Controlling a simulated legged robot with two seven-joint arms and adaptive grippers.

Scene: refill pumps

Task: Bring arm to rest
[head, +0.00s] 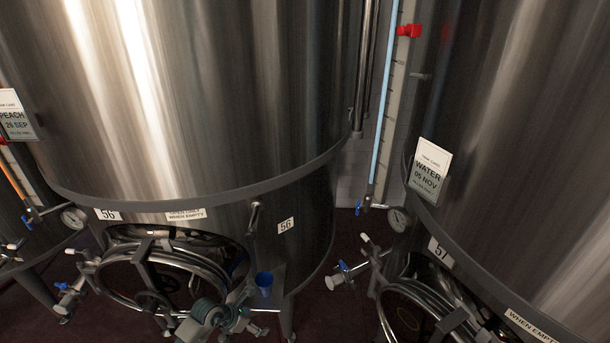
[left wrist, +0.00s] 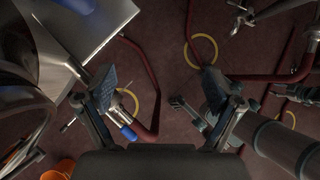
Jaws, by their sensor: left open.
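My left gripper (head: 256,320) is low in the middle of the head view, in front of tank 56 (head: 215,90) and just below a small metal shelf. In the left wrist view, the fingers of my left gripper (left wrist: 160,82) are spread wide with nothing held between them. Dark red floor shows beyond them. A blue cup (head: 264,284) stands on the shelf, apart from the gripper. My right gripper is in neither view.
The metal shelf (left wrist: 85,38) is close to the left finger in the wrist view. Tank 57 (head: 530,130) stands at the right. Red hoses (left wrist: 150,85) and yellow rings (left wrist: 200,50) lie on the floor.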

